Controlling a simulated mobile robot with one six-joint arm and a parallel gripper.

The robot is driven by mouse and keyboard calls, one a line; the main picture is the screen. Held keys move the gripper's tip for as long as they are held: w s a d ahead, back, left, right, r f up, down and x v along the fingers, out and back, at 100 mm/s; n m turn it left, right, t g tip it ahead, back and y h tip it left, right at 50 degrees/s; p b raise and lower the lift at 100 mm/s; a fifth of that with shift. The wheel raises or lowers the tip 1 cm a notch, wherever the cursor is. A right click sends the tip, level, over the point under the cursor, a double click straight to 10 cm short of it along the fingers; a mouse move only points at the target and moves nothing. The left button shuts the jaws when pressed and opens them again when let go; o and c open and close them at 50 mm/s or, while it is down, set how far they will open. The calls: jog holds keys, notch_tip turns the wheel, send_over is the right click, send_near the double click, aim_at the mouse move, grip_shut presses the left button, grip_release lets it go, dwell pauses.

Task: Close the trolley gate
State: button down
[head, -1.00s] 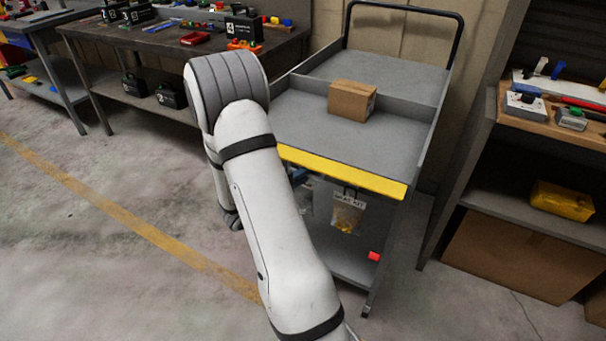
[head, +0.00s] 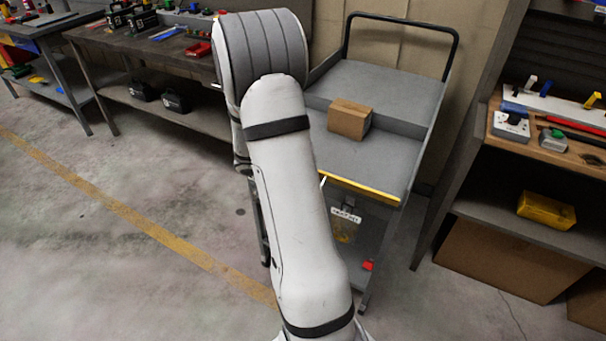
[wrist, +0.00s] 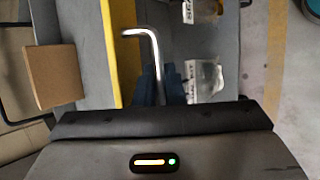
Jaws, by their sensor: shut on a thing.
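The grey trolley (head: 385,85) stands ahead, with a black push bar at its far end. Its gate, a yellow strip (head: 362,189) along the near edge of the top deck, shows as a thin band. In the wrist view the yellow gate (wrist: 118,45) runs up the picture, left of a bent metal handle (wrist: 148,32). My gripper (wrist: 159,85) has its dark blue fingers shut on the straight part of this handle. In the head view my arm hides the gripper, the handle and the left part of the gate.
A cardboard box (head: 349,119) sits on the trolley deck, also in the wrist view (wrist: 53,75). Labelled clear bags (wrist: 205,78) hang by the gate. A workbench (head: 150,45) stands left, a shelf unit (head: 520,215) right. Floor at left is open.

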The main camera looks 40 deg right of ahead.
jog(key=y+p, duration=0.1)
jog(key=p, duration=0.3)
jog(key=d+r+g+y+p, duration=0.1)
jog(key=y+p, duration=0.1)
jog(key=p, duration=0.2)
jog(key=r+n+y+p, duration=0.1)
jog(key=p, duration=0.3)
jog(key=shift+w+d+r+g+y, duration=0.2)
jog(key=shift+g+y, duration=0.2)
jog(key=shift+f+p, duration=0.2)
jog(key=shift+p, duration=0.15)
jog(key=c, duration=1.8)
grip_release()
jog(key=shift+d, duration=0.1)
jog(key=b+v, duration=0.1)
jog(key=v, duration=0.7)
jog(key=shift+d, duration=0.15)
